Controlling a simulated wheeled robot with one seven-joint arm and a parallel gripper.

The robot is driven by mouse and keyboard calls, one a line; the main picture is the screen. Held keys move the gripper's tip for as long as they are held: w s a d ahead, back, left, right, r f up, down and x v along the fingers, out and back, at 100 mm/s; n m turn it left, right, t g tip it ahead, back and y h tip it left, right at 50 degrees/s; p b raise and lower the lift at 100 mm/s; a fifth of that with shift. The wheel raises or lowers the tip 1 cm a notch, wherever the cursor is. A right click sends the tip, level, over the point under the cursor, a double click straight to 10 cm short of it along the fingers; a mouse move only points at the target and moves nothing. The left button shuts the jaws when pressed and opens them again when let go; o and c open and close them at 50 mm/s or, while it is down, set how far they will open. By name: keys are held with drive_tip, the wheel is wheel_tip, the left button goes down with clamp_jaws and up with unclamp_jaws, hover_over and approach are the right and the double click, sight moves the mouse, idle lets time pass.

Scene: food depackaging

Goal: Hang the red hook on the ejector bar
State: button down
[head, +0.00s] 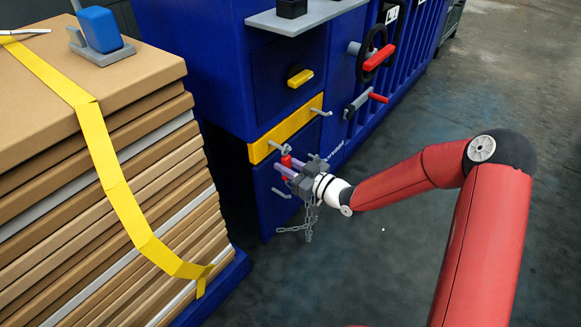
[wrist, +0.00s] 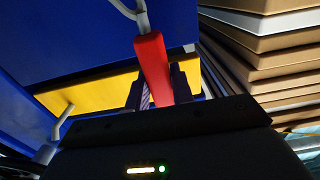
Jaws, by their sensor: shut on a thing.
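The red hook has a red grip (wrist: 152,65) with a grey curved metal end (wrist: 138,12). In the head view the red hook (head: 287,160) shows as a small red piece just below the yellow bar. My gripper (head: 285,174) is shut on the red grip; in the wrist view its dark fingers (wrist: 155,92) flank it. The yellow bar (head: 288,132), which I take for the ejector bar, runs across the blue machine with grey pegs sticking out. It also shows in the wrist view (wrist: 95,95), behind the hook. I cannot tell whether the hook touches it.
A grey chain (head: 308,225) hangs below my gripper. A tall stack of cardboard (head: 110,180) with a yellow strap stands close on the left. Floor to the right is open.

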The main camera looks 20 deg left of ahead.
drive_tip(key=shift+w+a, duration=0.15)
drive_tip(key=shift+a, duration=0.2)
drive_tip(key=shift+b+x, duration=0.5)
drive_tip(key=shift+x, duration=0.35)
drive_tip(key=shift+f+b, duration=0.25)
drive_tip(key=shift+b, duration=0.2)
drive_tip(key=c, duration=1.1)
unclamp_jaws()
drive_tip(key=shift+d, duration=0.1)
